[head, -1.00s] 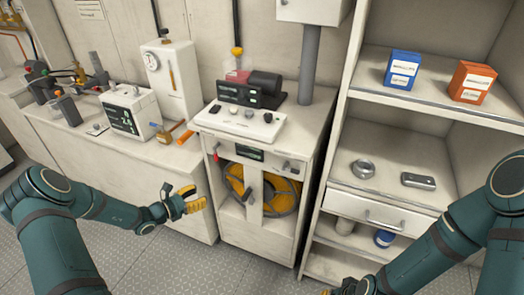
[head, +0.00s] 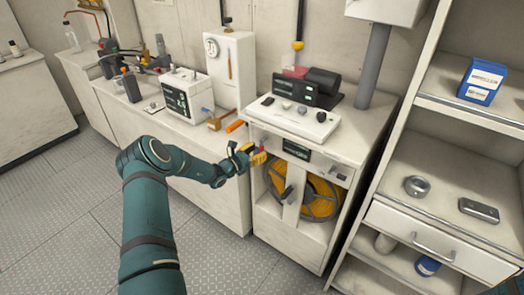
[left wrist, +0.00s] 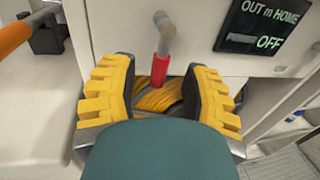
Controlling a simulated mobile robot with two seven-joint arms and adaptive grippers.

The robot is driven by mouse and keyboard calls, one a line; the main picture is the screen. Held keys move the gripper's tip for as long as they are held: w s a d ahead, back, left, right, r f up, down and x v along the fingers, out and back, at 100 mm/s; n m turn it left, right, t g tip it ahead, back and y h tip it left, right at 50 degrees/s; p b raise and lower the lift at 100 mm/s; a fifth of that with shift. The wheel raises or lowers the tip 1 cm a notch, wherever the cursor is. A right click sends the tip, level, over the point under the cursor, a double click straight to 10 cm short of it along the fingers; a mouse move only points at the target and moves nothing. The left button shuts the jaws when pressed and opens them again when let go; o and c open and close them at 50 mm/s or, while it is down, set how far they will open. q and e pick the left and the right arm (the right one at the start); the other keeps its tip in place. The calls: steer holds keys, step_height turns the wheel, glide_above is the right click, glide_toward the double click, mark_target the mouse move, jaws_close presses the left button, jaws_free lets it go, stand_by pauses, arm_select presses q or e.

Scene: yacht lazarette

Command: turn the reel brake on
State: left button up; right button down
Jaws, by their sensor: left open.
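The reel brake lever has a grey stem and a red grip (left wrist: 163,66). It hangs down from a pivot on the cabinet front in the left wrist view. The yellow reel (head: 318,196) sits in the open bay below. A dark display (left wrist: 268,27) right of the lever reads "OUT m HOME" and "OFF". My left gripper (left wrist: 160,72) is open, its yellow fingers on either side of the red grip with gaps to both. In the head view my left gripper (head: 257,158) is at the cabinet front and partly covers the lever. My right gripper is out of view.
A white control panel (head: 293,118) with knobs tops the reel cabinet. A shelf unit (head: 392,200) with a drawer stands to the right. A counter with instruments is at left, with an orange-handled item (head: 236,126) near its edge. The floor in front is clear.

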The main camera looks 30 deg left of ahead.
arm_select(q)
steer(key=shift+x, duration=1.3)
jaws_close()
